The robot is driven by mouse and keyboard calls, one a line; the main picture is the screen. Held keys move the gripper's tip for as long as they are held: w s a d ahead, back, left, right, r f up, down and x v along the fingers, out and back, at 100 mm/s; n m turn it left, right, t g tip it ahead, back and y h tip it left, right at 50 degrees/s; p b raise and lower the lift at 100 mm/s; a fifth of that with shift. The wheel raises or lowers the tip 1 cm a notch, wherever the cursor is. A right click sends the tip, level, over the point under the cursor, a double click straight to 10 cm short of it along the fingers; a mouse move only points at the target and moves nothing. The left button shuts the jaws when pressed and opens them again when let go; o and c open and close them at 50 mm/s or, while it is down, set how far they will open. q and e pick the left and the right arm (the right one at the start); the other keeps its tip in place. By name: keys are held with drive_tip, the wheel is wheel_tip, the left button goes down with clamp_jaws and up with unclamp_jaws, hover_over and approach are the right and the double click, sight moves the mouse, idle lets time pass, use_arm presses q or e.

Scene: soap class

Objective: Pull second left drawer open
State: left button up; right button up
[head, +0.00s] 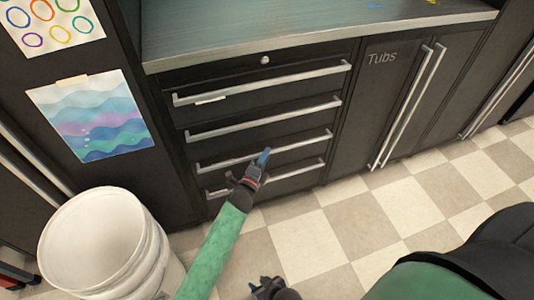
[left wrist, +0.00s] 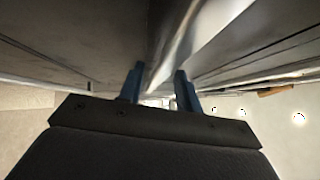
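A black cabinet holds a stack of drawers with long silver bar handles: the top handle (head: 262,83), the second handle from the top (head: 262,120), the third (head: 221,162) and the lowest (head: 296,170). All these drawers look shut. My left gripper (head: 264,157) is at the third handle from the top, right of its middle. In the left wrist view its two blue fingers (left wrist: 160,88) stand apart, with a silver bar (left wrist: 185,40) running down between them. I cannot tell whether they touch it. My right gripper (head: 267,287) is low in the head view, away from the cabinet; its fingers are unclear.
A white bucket (head: 88,240) stands on the floor at the left, near the drawers. A cupboard labelled Tubs (head: 378,95) with upright handles is to the right. The counter top (head: 250,30) is above. The checkered floor (head: 350,222) in front is mostly clear.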

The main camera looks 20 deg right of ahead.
use_arm(q)
drive_tip(key=shift+x, duration=0.9)
clamp_jaws()
drive_tip(key=shift+s, duration=0.15)
